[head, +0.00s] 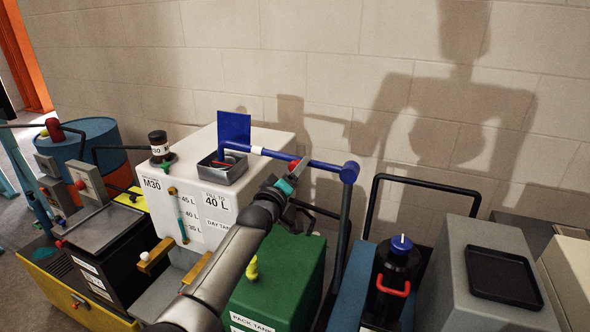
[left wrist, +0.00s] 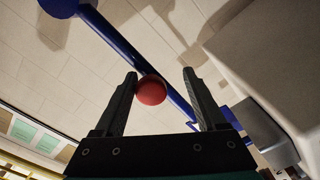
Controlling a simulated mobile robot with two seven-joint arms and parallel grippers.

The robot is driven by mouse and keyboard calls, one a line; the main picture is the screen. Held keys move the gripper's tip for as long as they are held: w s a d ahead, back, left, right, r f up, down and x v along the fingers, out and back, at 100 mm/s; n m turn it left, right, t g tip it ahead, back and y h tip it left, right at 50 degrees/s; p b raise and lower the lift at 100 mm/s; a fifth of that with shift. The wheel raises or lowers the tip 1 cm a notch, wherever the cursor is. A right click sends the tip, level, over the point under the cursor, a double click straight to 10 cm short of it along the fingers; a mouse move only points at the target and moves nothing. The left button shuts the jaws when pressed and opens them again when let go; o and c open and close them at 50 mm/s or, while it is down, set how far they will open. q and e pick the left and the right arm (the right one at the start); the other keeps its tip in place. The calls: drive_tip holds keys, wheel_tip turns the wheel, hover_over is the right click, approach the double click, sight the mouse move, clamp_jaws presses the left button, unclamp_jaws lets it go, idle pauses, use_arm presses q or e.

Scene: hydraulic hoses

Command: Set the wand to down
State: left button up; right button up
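The wand appears to be the blue bar (head: 321,164) running from a blue joint (head: 349,172) on a dark post leftward to the grey open box (head: 222,168) on the white tank. It lies nearly level, with a white band and a red ball knob (head: 293,165). My left gripper (head: 294,174) is at the knob, just below the bar. In the left wrist view the gripper (left wrist: 160,76) is open, with the red knob (left wrist: 152,90) between its fingers, nearer the left finger. Whether a finger touches it, I cannot tell. The blue bar (left wrist: 130,52) passes behind. My right gripper is not in view.
The white tank (head: 200,205) stands left of my arm, with a dark jar (head: 159,146) on top. A green tank (head: 290,262) is beneath my gripper. A black bottle (head: 394,270) with a red handle stands right of the post. A block wall closes the back.

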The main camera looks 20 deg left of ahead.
use_arm(q)
drive_tip(key=shift+w+d+r, duration=0.1)
drive_tip(key=shift+d, duration=0.05)
idle(0.3)
drive_tip(key=s+p, duration=0.1)
drive_tip(key=s, duration=1.4)
drive_tip(key=shift+s+a, duration=0.2)
drive_tip(key=shift+a, duration=0.05)
